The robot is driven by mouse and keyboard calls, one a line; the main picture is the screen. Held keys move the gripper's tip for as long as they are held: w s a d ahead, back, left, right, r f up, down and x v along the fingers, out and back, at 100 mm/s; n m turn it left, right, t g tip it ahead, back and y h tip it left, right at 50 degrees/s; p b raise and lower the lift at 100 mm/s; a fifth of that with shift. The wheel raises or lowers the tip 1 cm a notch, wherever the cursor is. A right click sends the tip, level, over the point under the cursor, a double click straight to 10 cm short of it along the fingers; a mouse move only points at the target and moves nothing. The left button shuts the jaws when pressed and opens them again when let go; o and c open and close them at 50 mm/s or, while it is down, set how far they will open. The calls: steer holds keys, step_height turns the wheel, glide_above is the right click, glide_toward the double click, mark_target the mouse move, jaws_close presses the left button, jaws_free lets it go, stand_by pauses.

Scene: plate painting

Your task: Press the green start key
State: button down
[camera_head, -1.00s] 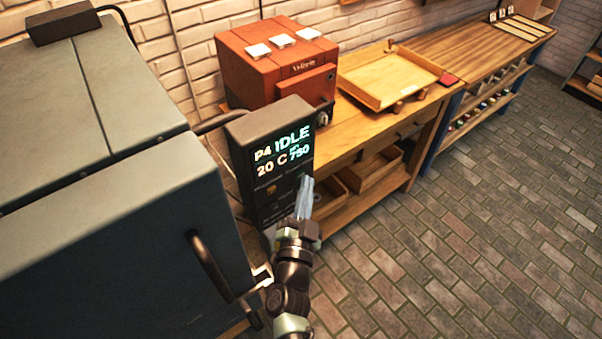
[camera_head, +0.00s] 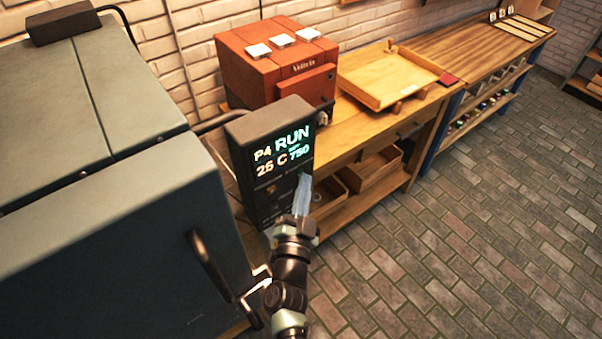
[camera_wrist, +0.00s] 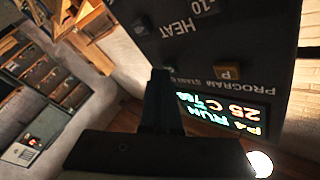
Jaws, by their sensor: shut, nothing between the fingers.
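The dark control box (camera_head: 262,125) stands at the right side of the grey kiln. Its display (camera_head: 283,149) reads P4, RUN, 26 C and 750. My gripper (camera_head: 304,182) is shut and empty, with its tips at the front face of the box, below and right of the display. I cannot tell whether they touch it. In the wrist view the shut fingers (camera_wrist: 158,76) point at the panel, between the lit display (camera_wrist: 222,114) and the HEAT label (camera_wrist: 178,27). An amber P key (camera_wrist: 228,73) is beside them.
The big grey kiln (camera_head: 110,230) with a dark handle (camera_head: 208,262) fills the left. A red-orange box (camera_head: 262,80) and a wooden tray (camera_head: 385,80) sit on the workbench behind. The brick floor (camera_head: 450,240) at right is clear.

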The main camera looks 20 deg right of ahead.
steer(key=shift+s+d, duration=0.25)
steer(key=shift+s, duration=0.5)
steer(key=shift+s, duration=0.1)
steer(key=shift+s+d+b, duration=0.3)
steer(key=shift+s, duration=0.45)
steer(key=shift+s+d+b, duration=0.25)
steer(key=shift+s+b, duration=0.05)
steer(key=shift+s, duration=0.45)
steer(key=shift+s+d+b, duration=0.3)
steer(key=shift+s, duration=0.45)
